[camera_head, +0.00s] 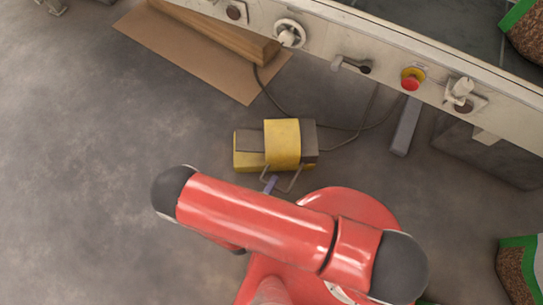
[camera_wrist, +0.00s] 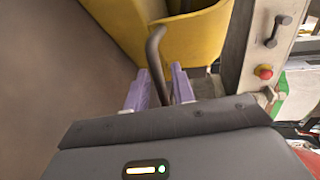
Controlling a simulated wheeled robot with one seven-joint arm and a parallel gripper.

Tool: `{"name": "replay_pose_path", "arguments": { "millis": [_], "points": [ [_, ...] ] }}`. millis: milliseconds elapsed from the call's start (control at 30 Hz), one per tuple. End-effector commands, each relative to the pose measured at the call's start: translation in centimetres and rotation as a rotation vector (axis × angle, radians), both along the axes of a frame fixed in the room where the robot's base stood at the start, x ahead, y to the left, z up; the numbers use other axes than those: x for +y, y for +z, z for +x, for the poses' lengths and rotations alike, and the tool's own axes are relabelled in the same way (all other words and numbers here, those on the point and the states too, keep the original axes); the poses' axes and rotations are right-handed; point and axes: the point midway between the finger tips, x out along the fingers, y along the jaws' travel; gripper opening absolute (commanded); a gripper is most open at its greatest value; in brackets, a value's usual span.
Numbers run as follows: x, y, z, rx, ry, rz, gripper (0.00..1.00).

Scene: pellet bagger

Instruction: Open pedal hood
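The yellow pedal hood (camera_head: 284,143) sits on the foot pedal (camera_head: 247,160) on the floor, below the machine's panel. A grey wire handle (camera_head: 292,183) juts from its near side. My gripper (camera_head: 270,184) is at this handle; my red arm hides most of it in the head view. In the wrist view the grey handle bar (camera_wrist: 156,55) passes between the two purple fingers of my gripper (camera_wrist: 160,84). Whether both fingers touch the bar is unclear. The large yellow curved surface (camera_wrist: 195,38) behind the bar looks like the hood.
The machine panel (camera_head: 335,43) runs along the top, with a red emergency button (camera_head: 411,81) and knobs. A cable (camera_head: 350,135) runs from the pedal. A wooden beam (camera_head: 225,30) lies on a brown sheet (camera_head: 195,55). The floor at left is clear.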

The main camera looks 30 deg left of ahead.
Motion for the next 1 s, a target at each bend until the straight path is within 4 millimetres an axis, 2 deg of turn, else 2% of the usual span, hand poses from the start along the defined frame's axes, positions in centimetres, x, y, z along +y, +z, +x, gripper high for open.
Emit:
{"name": "replay_pose_path", "arguments": {
  "millis": [167, 267, 367, 467, 500, 533, 633, 767, 800, 867, 900, 1000],
  "points": [
    [0.1, 0.3, 0.0, -0.001, 0.001, 0.001, 0.25],
    [0.1, 1.3, 0.0, 0.0, 0.0, 0.003, 0.25],
    [0.1, 3.1, 0.0, -0.001, 0.0, 0.003, 0.25],
    [0.1, 5.7, 0.1, -0.006, 0.0, 0.003, 0.6],
    [0.1, 6.8, 0.1, -0.007, 0.0, 0.004, 0.79],
    [0.1, 7.6, 0.1, -0.009, -0.001, 0.003, 0.82],
    [0.0, 10.3, 0.2, -0.012, -0.004, 0.002, 0.82],
    [0.0, 13.7, 0.3, -0.013, -0.004, 0.002, 0.82],
    [0.0, 14.7, 0.3, -0.013, -0.004, 0.002, 0.78],
    [0.0, 16.0, 0.2, -0.011, -0.003, 0.001, 0.34],
    [0.0, 16.8, 0.2, -0.009, -0.004, 0.002, 0.25],
    [-0.1, 18.3, 0.2, -0.007, -0.003, 0.0, 0.25]
  ]
}}
